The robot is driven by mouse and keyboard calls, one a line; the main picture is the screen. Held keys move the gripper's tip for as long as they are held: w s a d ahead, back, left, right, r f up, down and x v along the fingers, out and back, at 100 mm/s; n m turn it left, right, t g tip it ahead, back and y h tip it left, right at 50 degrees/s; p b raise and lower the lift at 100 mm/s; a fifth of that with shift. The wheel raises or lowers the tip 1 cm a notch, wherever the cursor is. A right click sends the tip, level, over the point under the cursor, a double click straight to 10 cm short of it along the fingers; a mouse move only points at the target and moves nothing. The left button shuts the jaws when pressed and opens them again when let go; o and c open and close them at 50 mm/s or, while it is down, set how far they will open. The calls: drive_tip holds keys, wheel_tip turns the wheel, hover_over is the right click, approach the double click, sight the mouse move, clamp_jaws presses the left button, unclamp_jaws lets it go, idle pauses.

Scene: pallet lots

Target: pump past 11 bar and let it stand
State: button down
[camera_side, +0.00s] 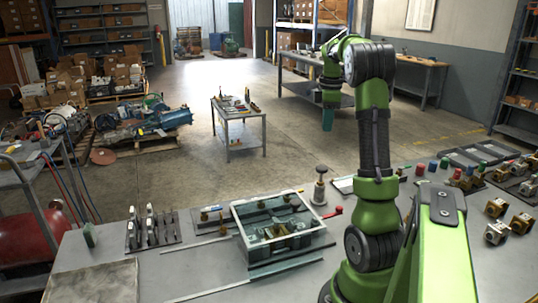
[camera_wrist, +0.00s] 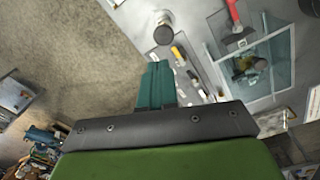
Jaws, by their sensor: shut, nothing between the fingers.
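My gripper (camera_side: 327,120) is shut and empty, its teal fingers pointing down, high above the bench's far edge. In the wrist view the closed fingers (camera_wrist: 155,84) show at centre. A post with a dark round knob (camera_side: 320,172), possibly the pump, stands upright on the bench below; its round top (camera_wrist: 163,34) also shows in the wrist view. A red lever (camera_side: 333,212) lies low beside it, seen also in the wrist view (camera_wrist: 234,12). A clear-walled box (camera_side: 240,232) with metal parts inside stands to the left. I cannot make out a gauge reading.
A rack of upright pieces (camera_side: 151,231) stands at the bench's left. Coloured caps (camera_side: 444,164) and brass fittings (camera_side: 496,208) lie at the right. A separate small table (camera_side: 238,119) stands beyond. The air around my gripper is clear.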

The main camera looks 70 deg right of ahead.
sight(323, 168)
drive_tip(key=shift+a+r+n, duration=0.1)
drive_tip(key=shift+r+n, duration=0.3)
drive_tip(key=shift+n, duration=0.8)
drive_tip(key=shift+a+r+n, duration=0.1)
drive_tip(key=shift+r+n, duration=0.3)
drive_tip(key=shift+n, duration=0.8)
wheel_tip(323, 168, down, 14)
drive_tip(key=shift+w+f, duration=0.1)
drive_tip(key=shift+f, duration=1.85)
